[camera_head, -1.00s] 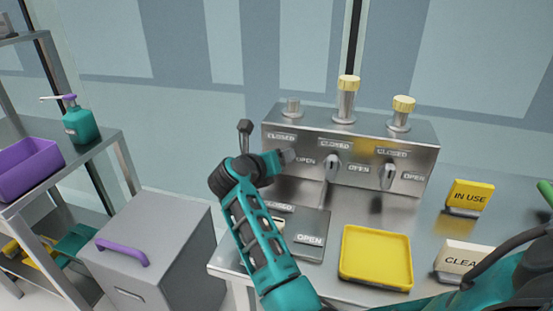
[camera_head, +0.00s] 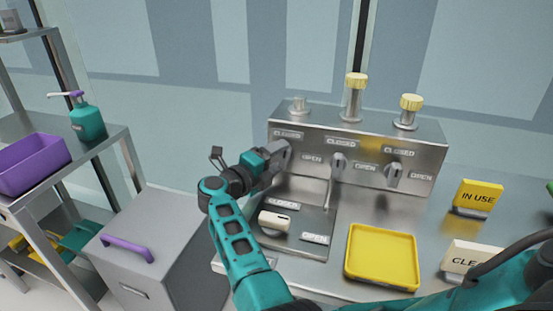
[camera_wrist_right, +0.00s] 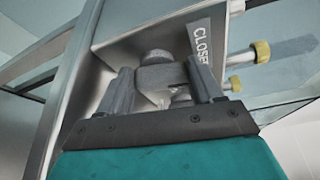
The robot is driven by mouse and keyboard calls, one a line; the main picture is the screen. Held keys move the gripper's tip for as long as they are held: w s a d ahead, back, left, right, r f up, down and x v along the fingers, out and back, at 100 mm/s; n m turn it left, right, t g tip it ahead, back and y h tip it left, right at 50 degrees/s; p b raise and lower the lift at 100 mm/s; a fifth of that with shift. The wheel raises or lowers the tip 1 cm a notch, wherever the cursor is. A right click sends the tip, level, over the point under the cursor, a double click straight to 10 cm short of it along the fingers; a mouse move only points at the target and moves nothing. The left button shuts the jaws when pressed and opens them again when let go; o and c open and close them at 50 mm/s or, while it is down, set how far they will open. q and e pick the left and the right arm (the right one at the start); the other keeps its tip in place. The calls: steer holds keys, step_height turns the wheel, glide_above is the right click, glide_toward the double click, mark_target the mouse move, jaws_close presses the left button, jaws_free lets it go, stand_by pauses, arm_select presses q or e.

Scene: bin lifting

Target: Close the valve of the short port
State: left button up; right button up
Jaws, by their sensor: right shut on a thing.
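A steel box (camera_head: 420,150) stands on the counter with a row of ports on top. The short port (camera_head: 299,105) is at the left and has no cap. Its grey valve handle (camera_wrist_right: 165,76) is on the front face, between CLOSED and OPEN labels. My right gripper (camera_head: 279,155) is at this handle. In the wrist view the two fingers of my right gripper (camera_wrist_right: 166,86) are shut on the handle, one on each side, with the CLOSED label (camera_wrist_right: 201,45) close by. The fingers partly hide the handle in the head view. My left gripper is not in view.
Two yellow-capped ports (camera_head: 354,95) with grey valve handles (camera_head: 393,175) stand to the right. A flat panel with a cream handle (camera_head: 274,221), a yellow tray (camera_head: 382,256) and IN USE sign (camera_head: 478,197) are on the counter. A grey bin (camera_head: 160,250) stands left.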

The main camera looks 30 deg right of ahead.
steer(key=shift+f+n+h, duration=0.15)
steer(key=shift+n+h, duration=0.25)
steer(key=shift+n, duration=0.6)
steer(key=o, duration=1.1)
steer(key=shift+c, duration=0.2)
steer(key=shift+a, duration=0.15)
